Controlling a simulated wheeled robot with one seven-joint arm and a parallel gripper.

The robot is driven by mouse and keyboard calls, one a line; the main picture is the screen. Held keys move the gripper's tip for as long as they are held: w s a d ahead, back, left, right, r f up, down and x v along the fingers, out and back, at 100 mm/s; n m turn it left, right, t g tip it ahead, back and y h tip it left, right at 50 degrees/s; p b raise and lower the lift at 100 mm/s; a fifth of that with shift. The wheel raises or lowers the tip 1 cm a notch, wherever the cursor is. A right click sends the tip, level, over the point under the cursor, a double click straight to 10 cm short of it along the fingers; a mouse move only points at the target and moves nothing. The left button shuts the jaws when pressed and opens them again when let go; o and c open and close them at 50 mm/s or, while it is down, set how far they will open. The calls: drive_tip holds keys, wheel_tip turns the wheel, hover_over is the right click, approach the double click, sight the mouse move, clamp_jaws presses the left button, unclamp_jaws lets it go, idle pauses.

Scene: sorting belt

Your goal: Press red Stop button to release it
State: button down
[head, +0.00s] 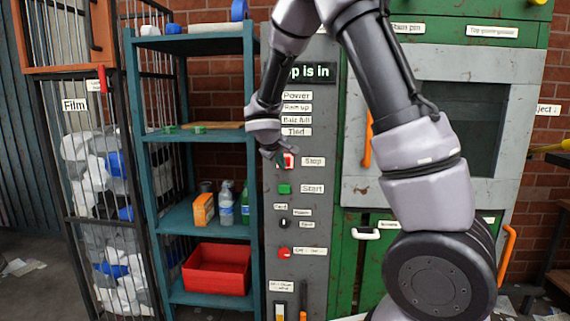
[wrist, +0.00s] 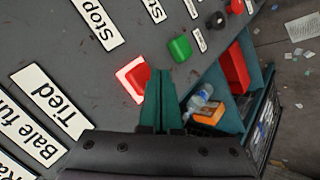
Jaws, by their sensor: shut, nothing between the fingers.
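The red Stop button (head: 288,160) is on the grey control panel, left of its white "Stop" label (head: 313,161). In the wrist view the red Stop button (wrist: 136,80) has a bright white-and-red surround. My gripper (head: 275,155) is at the panel, right beside the button. In the wrist view my gripper's green fingers (wrist: 161,103) are shut together and empty, with their tips close to the button's edge. I cannot tell whether they touch it. The display above, partly hidden by my arm, reads "...p is in" (head: 311,72).
A green Start button (head: 285,189) sits just below Stop, and a round red button (head: 284,253) is lower on the panel. A teal shelf (head: 205,136) with bottles, an orange box and a red bin (head: 217,270) stands left. A green baler with a grey door (head: 400,200) stands right.

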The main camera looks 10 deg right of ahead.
drive_tip(key=shift+w, duration=0.1)
drive_tip(key=shift+w+d, duration=0.15)
drive_tip(key=shift+w, duration=0.15)
drive_tip(key=shift+w+d, duration=0.15)
drive_tip(key=shift+w, duration=0.5)
idle(0.7)
drive_tip(key=shift+s, duration=0.1)
drive_tip(key=shift+s+a, duration=0.3)
drive_tip(key=shift+s, duration=0.65)
drive_tip(key=shift+s, duration=0.1)
drive_tip(key=s, duration=0.2)
drive_tip(key=s+a, duration=0.2)
drive_tip(key=s, duration=0.1)
drive_tip(key=shift+s, duration=0.3)
